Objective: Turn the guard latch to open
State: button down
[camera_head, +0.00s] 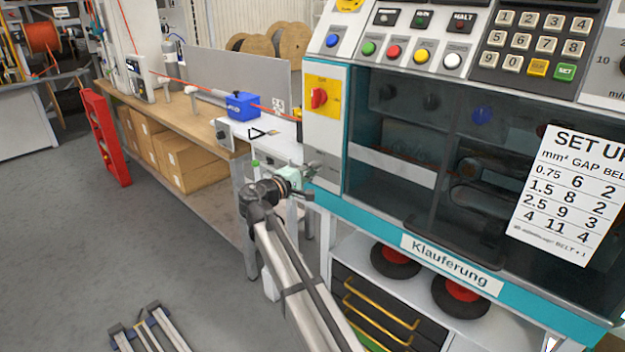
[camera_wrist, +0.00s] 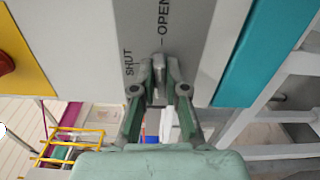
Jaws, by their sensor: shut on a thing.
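The guard latch (camera_wrist: 158,62) is a small grey lever on the grey panel, seen in the wrist view between my fingertips. The word OPEN is printed above it and SHUT to its left in that view. My gripper (camera_wrist: 160,75) has its grey-green fingers closed on the latch from both sides. The fingertips cover part of the latch, so its exact angle is hard to tell. In the head view my gripper (camera_head: 311,171) is at the lower left panel of the teal machine, and the latch is too small and covered to make out.
A red knob on a yellow plate (camera_head: 319,97) sits higher on the same panel. The machine's dark guard window (camera_head: 420,115) is to the right. Open floor lies to the left.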

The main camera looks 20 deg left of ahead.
jog(key=shift+w+r+m+b, duration=0.15)
jog(key=shift+w+m+b, duration=0.05)
jog(key=shift+m+b, duration=0.3)
jog(key=c, duration=1.2)
grip_release()
jog(key=shift+r, duration=0.1)
jog(key=shift+f, duration=0.2)
jog(key=shift+s, duration=0.1)
jog(key=v, duration=1.2)
jog(key=shift+f, duration=0.1)
